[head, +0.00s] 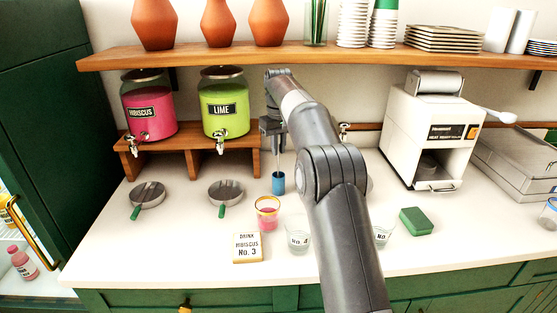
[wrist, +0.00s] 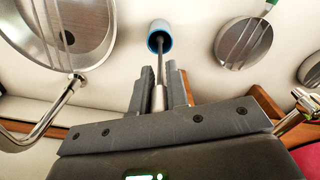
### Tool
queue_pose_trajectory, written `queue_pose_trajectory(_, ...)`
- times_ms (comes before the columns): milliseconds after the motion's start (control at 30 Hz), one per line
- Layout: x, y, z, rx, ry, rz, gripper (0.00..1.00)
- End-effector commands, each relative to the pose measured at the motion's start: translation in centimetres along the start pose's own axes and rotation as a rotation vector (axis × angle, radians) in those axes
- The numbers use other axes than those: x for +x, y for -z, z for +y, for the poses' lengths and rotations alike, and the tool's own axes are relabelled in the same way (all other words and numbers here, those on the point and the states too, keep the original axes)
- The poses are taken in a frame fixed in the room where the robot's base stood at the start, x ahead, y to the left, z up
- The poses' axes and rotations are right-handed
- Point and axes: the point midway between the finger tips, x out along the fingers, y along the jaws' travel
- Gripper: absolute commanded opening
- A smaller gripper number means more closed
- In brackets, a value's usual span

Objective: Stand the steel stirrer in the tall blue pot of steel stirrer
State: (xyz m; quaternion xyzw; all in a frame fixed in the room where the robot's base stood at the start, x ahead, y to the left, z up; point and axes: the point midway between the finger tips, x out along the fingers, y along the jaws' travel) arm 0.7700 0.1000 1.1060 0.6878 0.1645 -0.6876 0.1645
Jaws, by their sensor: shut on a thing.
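My gripper (head: 272,128) is shut on the steel stirrer (head: 277,158), which hangs upright, thin end down. The tall blue pot (head: 278,184) stands on the counter directly below it. In the wrist view my gripper (wrist: 160,72) holds the stirrer's thicker end (wrist: 159,97) between its two fingers. The shaft runs to the mouth of the blue pot (wrist: 151,42). The stirrer's lower end is at or inside the pot's mouth; how deep it sits I cannot tell.
Two strainers with green handles (head: 147,196) (head: 227,192) lie left of the pot. A pink glass (head: 267,212), clear glasses (head: 298,238) and a drink card (head: 247,247) stand in front. Drink dispensers (head: 223,105) stand behind. A green sponge (head: 416,221) lies right.

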Motion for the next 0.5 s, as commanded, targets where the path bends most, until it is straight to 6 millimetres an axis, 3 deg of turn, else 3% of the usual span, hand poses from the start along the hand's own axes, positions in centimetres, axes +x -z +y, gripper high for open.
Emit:
queue_pose_trajectory(300, 3.9, -0.1, 0.0, 0.001, 0.001, -0.003, 0.0)
queue_pose_trajectory(500, 4.3, 0.0, 0.0, 0.001, 0.0, 0.001, 0.0)
